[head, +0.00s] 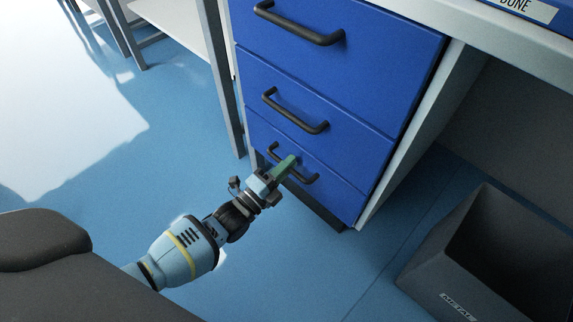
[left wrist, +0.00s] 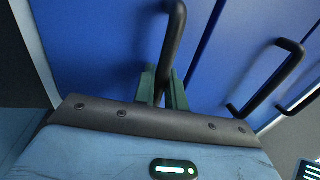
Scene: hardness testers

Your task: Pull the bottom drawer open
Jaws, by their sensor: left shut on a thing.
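The bottom drawer (head: 340,192) is the lowest of three blue drawer fronts in the head view. It looks flush with the cabinet. Its black bar handle (head: 307,180) also shows in the left wrist view (left wrist: 175,32). My left gripper (head: 288,163) reaches the handle, and its green fingers are shut on the bar, one on each side in the left wrist view (left wrist: 163,88). The fingers hide part of the handle. My right gripper is not in view.
The middle drawer (head: 340,118) and top drawer (head: 370,45) are above, each with a black handle. A dark bin (head: 430,275) stands on the floor at the right. A grey table leg (head: 222,85) stands left of the cabinet. The blue floor (head: 110,165) in front is clear.

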